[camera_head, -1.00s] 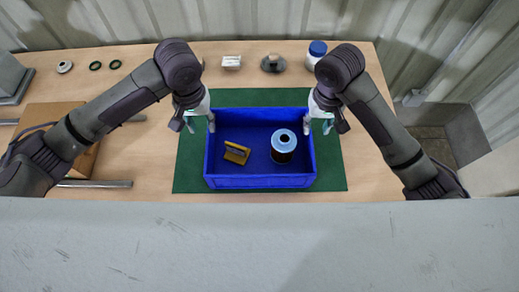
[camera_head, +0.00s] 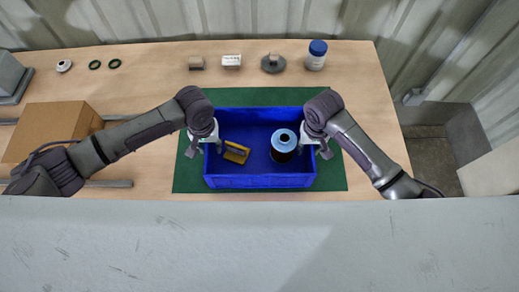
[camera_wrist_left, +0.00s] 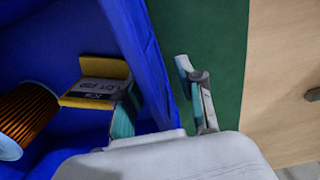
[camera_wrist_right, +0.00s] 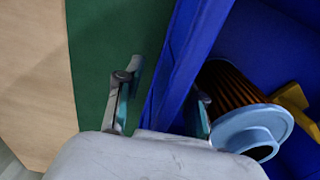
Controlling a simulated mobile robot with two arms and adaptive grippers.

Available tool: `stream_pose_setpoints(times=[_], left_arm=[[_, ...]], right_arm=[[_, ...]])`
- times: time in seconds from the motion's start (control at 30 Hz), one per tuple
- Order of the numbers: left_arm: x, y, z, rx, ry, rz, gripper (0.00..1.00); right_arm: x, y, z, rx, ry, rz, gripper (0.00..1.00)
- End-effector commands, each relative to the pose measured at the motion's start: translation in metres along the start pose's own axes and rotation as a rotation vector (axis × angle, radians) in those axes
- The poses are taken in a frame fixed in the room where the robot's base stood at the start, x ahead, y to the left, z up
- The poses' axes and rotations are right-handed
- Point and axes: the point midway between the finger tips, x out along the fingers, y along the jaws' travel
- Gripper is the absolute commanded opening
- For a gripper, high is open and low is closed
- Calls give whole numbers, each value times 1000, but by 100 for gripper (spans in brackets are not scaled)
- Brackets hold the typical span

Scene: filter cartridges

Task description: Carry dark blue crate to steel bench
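The dark blue crate (camera_head: 260,182) stands on a green mat (camera_head: 332,172) on a wooden table. It holds a filter cartridge (camera_head: 284,147) with a pale blue cap and a yellow-framed piece (camera_head: 236,152). My left gripper (camera_head: 205,146) is at the crate's left wall. In the left wrist view its open fingers (camera_wrist_left: 162,100) straddle that wall (camera_wrist_left: 142,45), one inside and one outside. My right gripper (camera_head: 319,147) is at the right wall. In the right wrist view its open fingers (camera_wrist_right: 163,100) straddle the wall (camera_wrist_right: 182,55) likewise. I cannot identify the steel bench for certain.
A pale grey scratched surface (camera_head: 260,245) spans the foreground. A cardboard box (camera_head: 50,130) stands left.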

Motion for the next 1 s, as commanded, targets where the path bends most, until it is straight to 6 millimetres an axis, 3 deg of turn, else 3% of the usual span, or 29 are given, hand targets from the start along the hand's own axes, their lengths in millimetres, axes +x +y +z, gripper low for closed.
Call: stream_pose_setpoints(times=[0.2, 0.43, 1.0], left_arm=[[0, 0, 0, 0, 0, 0, 39], [0, 0, 0, 0, 0, 0, 0], [-2, 0, -1, -1, 2, 1, 0]], right_arm=[[0, 0, 0, 0, 0, 0, 39], [0, 0, 0, 0, 0, -1, 0], [-2, 0, -1, 0, 2, -1, 0]])
